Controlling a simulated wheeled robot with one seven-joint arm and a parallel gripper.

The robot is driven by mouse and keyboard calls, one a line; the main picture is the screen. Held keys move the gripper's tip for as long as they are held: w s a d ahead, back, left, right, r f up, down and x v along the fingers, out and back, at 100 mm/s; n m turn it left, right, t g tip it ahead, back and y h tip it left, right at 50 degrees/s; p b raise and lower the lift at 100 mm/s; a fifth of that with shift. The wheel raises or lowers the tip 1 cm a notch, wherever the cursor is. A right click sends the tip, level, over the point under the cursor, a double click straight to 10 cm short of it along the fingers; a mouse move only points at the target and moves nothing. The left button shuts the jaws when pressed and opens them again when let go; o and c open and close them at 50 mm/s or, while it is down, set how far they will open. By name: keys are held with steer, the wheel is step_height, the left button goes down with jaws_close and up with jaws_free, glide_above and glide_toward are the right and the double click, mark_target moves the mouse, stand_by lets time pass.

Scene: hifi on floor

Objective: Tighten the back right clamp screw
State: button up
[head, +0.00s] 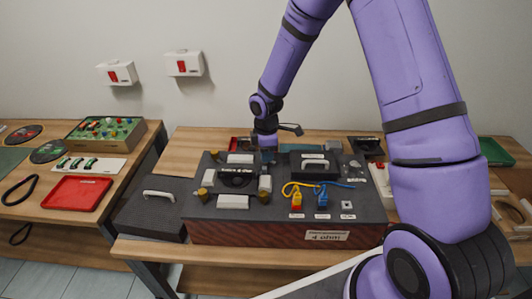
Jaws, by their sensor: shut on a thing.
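A large box (290,232) with a dark top and a "4 ohm" label lies on the middle table. On its left half a dark round part (237,178) is ringed by pale blocks. Brass-coloured clamp screws show at its back left (214,154), front left (203,194) and front right (264,197). My gripper (267,155) points down at the back right corner of this ring. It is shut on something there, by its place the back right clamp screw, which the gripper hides. The screw's turn cannot be seen.
A black part with a pale handle (314,162), yellow and blue wires and connectors (321,198) lie right of the ring. A grey handled case (150,210) stands left. A red tray (77,193) lies on the left table. My arm covers much of the right.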

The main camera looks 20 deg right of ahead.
steer(key=m, duration=1)
steer(key=shift+m, duration=0.4)
steer(key=m, duration=0.5)
steer(key=shift+m, duration=2.4)
steer(key=o, duration=0.9)
steer(key=shift+r, duration=0.1)
step_height(320, 180, up, 11)
steer(key=shift+f, duration=0.2)
